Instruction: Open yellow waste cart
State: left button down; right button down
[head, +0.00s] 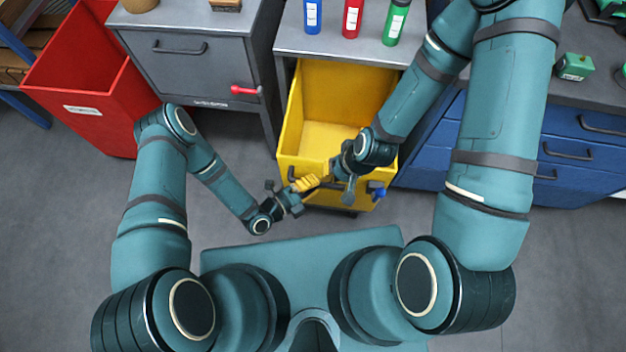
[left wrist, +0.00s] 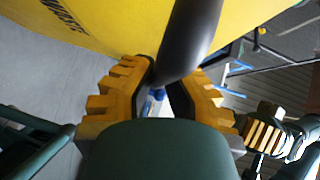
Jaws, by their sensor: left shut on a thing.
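The yellow waste cart (head: 292,143) stands below the grey counter, its open top and empty interior showing in front of the counter edge. Its side and lettering fill the top of the left wrist view (left wrist: 110,25). A dark handle bar (left wrist: 190,40) runs along its front. My left gripper (head: 306,183) is at the cart's front, its yellow fingers shut around the bar in the left wrist view (left wrist: 165,92). My right gripper (head: 340,172) is at the front rim beside it. Its fingertips are too small and overlapped to tell their opening.
A red bin (head: 80,85) and a grey cabinet (head: 185,75) with a red handle stand left. Blue drawers (head: 570,150) stand right. Blue (head: 313,16), red (head: 352,18) and green (head: 396,22) bottles stand on the counter (head: 290,42). Grey floor is clear around my base.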

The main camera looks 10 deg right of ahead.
pick_arm(q)
jog(key=shift+s+d+f, duration=0.1)
jog(key=shift+s+f, duration=0.05)
jog(key=shift+s, duration=0.1)
jog(key=c, duration=0.9)
grip_release()
jog(key=shift+w, duration=0.1)
jog(key=v, duration=1.2)
